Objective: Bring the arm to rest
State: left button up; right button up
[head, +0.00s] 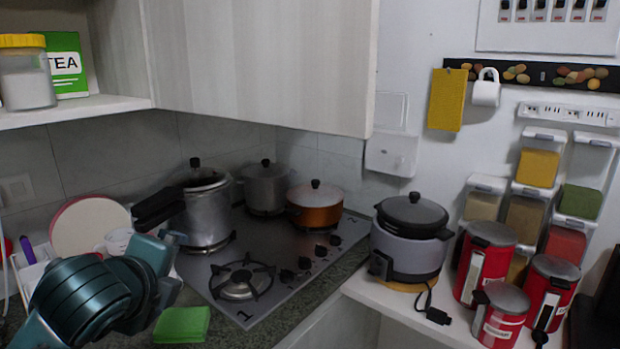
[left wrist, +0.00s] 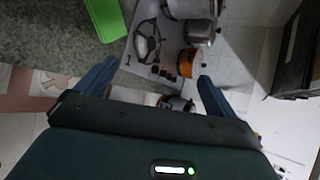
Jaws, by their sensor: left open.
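My left arm reaches in from the lower left of the head view, over the near end of the counter. Its gripper (head: 158,256) is raised beside the stove, above and left of a green sponge. In the left wrist view the two blue fingers of my left gripper (left wrist: 152,88) stand wide apart, with nothing held between them. Its fingertips are hard to make out in the head view. My right gripper does not show in either view.
A stove (head: 255,315) with pots is right of my gripper. The green sponge (head: 182,324) lies on the counter below it. A dish rack (head: 40,268) with plates is behind the arm. A rice cooker (head: 408,242) and red canisters (head: 485,262) stand on the right ledge.

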pick_arm(q)
jog(key=s+d+f+n+g+h, duration=0.15)
jog(key=s+f+n, duration=0.25)
jog(key=f, duration=0.4)
jog(key=s+d+f+n+g, duration=0.1)
jog(key=s+f+n+g, duration=0.3)
jog(key=f, duration=0.5)
jog(key=s+a+f+n+g, duration=0.2)
jog(key=s+f+n+g, duration=0.1)
jog(key=s+f+n, duration=1)
jog(key=w+d+f+m+t+h, duration=0.2)
jog(key=w+d+f+t, duration=0.1)
jog(key=d+f+t, duration=0.3)
jog(key=shift+w+f+m+t+h, duration=0.25)
jog(key=shift+f+m+t+h, duration=0.1)
jog(key=shift+t, duration=0.3)
